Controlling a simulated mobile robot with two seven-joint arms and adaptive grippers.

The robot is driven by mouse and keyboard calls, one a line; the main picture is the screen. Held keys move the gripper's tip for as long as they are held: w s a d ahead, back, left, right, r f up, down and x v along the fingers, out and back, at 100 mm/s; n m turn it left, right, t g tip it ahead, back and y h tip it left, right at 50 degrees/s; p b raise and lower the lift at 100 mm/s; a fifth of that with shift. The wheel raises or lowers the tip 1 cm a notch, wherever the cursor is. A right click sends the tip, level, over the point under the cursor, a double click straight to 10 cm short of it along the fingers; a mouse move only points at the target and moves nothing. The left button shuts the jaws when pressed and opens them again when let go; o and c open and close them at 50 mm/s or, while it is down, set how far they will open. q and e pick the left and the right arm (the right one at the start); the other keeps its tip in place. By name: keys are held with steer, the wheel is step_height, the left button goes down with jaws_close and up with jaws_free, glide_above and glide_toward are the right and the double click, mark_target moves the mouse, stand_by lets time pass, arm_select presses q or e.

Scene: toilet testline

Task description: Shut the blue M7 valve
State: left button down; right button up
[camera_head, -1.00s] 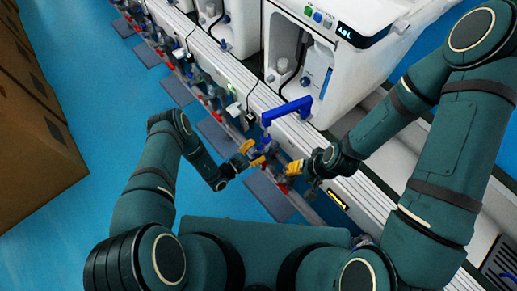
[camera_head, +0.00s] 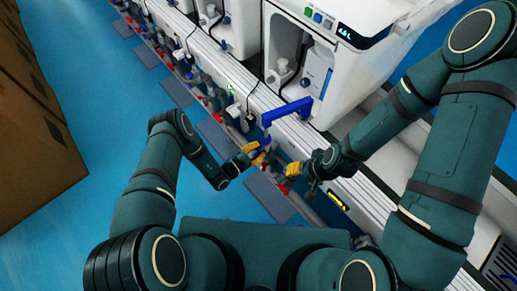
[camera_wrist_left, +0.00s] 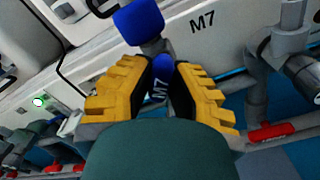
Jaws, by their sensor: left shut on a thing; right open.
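In the head view my left gripper (camera_head: 254,153) is at the pipe line just below the blue pipe, and the handle is mostly hidden by the fingers there. My right gripper (camera_head: 297,172) is open and empty, a little to the right of the left one.
A white rail (camera_wrist_left: 215,25) marked M7 runs behind. Red-handled valves (camera_wrist_left: 270,132) sit nearby. Cardboard boxes (camera_head: 35,120) stand far left.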

arm_select(q)
steer(key=shift+m, duration=0.4)
steer(key=c, duration=0.9)
jaws_free()
steer(key=shift+w, duration=0.1)
steer(key=v, duration=1.2)
steer(key=shift+r, duration=0.1)
